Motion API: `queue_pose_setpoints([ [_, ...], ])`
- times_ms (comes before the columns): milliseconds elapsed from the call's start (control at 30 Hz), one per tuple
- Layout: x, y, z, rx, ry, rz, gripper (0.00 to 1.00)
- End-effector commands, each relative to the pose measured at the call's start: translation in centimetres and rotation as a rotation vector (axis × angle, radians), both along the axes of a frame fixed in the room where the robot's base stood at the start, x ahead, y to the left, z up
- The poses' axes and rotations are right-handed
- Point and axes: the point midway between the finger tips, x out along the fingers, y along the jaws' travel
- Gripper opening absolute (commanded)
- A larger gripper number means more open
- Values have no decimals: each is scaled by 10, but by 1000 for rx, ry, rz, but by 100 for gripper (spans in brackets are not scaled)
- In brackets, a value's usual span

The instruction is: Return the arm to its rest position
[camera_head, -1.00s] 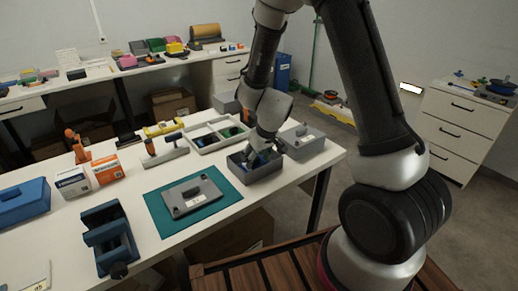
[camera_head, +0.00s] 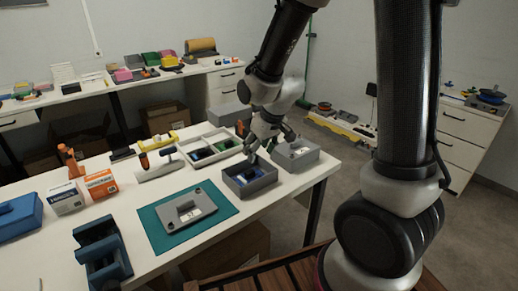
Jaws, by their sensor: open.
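My arm reaches in from the top right, bent over the white table (camera_head: 262,212). My gripper (camera_head: 262,155) is open above and just behind the grey open box (camera_head: 272,183). A blue item (camera_head: 256,171) shows inside that box. No object shows between the fingers, though they are small in the view.
A white divided tray (camera_head: 186,145) and a grey box (camera_head: 300,146) stand by the gripper. A blue vise-like block (camera_head: 100,250) is at the front left. The air above the table's left side is clear.

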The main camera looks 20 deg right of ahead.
Motion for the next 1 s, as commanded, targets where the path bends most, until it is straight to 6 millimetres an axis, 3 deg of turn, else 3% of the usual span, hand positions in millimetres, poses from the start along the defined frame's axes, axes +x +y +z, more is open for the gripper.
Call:
queue_pose_setpoints([
  [367,-5,-1,-2,-4,21,-4,55],
  [467,-23,-6,-9,-24,101,-8,55],
  [567,-56,-16,-10,-58,223,-10,55],
  [767,-114,-51,43,-81,319,-65,55],
  [1000,-179,-96,115,-60,271,-179,55],
])
